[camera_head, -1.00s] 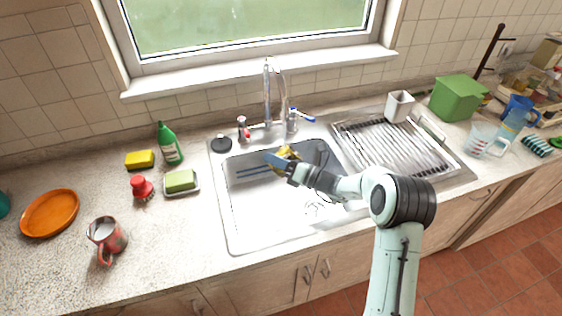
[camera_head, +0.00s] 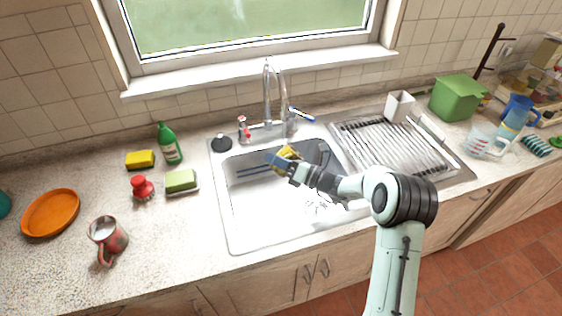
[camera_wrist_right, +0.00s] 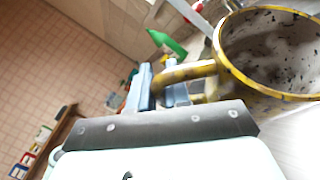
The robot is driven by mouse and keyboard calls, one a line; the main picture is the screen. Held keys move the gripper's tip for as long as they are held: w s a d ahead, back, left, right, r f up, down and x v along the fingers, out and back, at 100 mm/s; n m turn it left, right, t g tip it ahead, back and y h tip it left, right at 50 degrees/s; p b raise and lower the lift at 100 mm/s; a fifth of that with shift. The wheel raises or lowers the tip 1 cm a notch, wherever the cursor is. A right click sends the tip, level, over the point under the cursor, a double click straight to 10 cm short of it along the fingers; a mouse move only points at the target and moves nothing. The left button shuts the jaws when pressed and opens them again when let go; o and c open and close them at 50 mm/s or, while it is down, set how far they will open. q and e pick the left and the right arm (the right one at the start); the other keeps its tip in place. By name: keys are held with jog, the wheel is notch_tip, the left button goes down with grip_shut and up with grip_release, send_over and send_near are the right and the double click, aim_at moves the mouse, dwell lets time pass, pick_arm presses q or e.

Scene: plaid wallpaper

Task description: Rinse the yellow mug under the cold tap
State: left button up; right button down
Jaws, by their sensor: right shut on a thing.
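The yellow mug (camera_head: 289,151) is in my right gripper (camera_head: 277,160), over the back of the sink basin and below the tap spout (camera_head: 281,78). In the right wrist view the mug (camera_wrist_right: 222,58) shows its yellow rim and a grey inside with dark specks. My right gripper (camera_wrist_right: 163,92) is shut on the mug's handle, with its blue fingers on either side. The blue-marked cold tap handle (camera_head: 303,115) is right of the spout; the red-marked handle (camera_head: 243,127) is left. I cannot make out a water stream. My left gripper is not in view.
The steel sink (camera_head: 235,235) has a ribbed drainer (camera_head: 385,145) on its right, with a white cup (camera_head: 399,104) at its back. A black plug (camera_head: 221,143), green bottle (camera_head: 170,148), sponge dish (camera_head: 181,182) and red mug (camera_head: 108,236) are to the left.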

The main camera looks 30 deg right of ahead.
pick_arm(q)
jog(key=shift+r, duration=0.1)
pick_arm(e)
jog(key=shift+w, duration=0.15)
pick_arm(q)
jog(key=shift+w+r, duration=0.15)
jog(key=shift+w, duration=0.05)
pick_arm(e)
jog(key=shift+w+a, duration=0.3)
jog(key=shift+s+d, duration=0.1)
jog(key=shift+s, duration=0.05)
jog(key=shift+s+d, duration=0.25)
jog(key=shift+s, duration=0.05)
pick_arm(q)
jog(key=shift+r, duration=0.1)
pick_arm(e)
jog(key=shift+w+a, duration=0.15)
pick_arm(q)
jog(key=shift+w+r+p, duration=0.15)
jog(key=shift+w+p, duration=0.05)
jog(key=shift+p, duration=0.15)
pick_arm(e)
jog(key=shift+w+a, duration=0.2)
jog(key=shift+w, duration=0.1)
jog(key=shift+s+d, duration=0.1)
jog(key=shift+s, duration=0.05)
jog(key=shift+s+d, duration=0.2)
jog(key=shift+s, duration=0.1)
